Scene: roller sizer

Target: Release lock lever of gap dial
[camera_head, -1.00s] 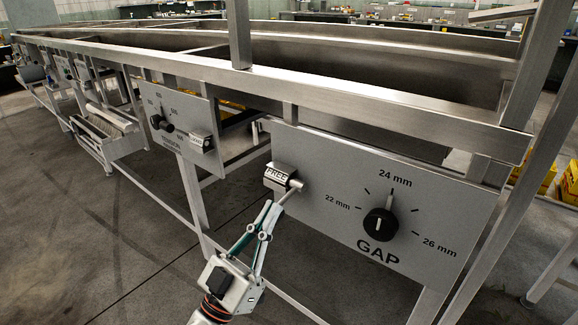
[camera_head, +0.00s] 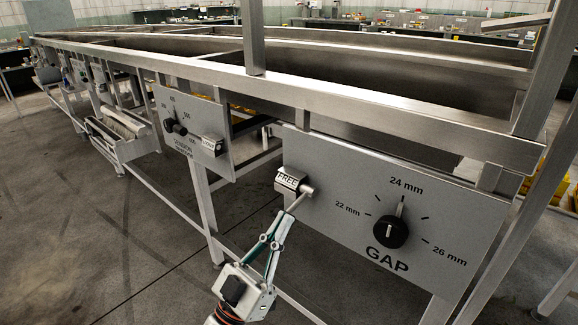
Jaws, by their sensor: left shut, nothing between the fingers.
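The gap panel (camera_head: 340,175) is a grey plate on the machine's side. Its black gap dial (camera_head: 390,232) has a white pointer aimed up near the 24 mm mark. At the panel's upper left is the lock lever (camera_head: 304,192), a metal pin with a knob beside a block labelled FREE (camera_head: 288,181). My left gripper (camera_head: 291,211) comes up from below. Its fingers are shut, with the tips just under the lever's pin; whether they touch it I cannot tell. My right gripper is not in view.
Left of it is a second panel (camera_head: 190,130) with its own dial (camera_head: 176,127) and lever block. A steel frame rail (camera_head: 330,100) runs above both panels, and a frame leg (camera_head: 205,205) stands left of my gripper. The floor in front is clear.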

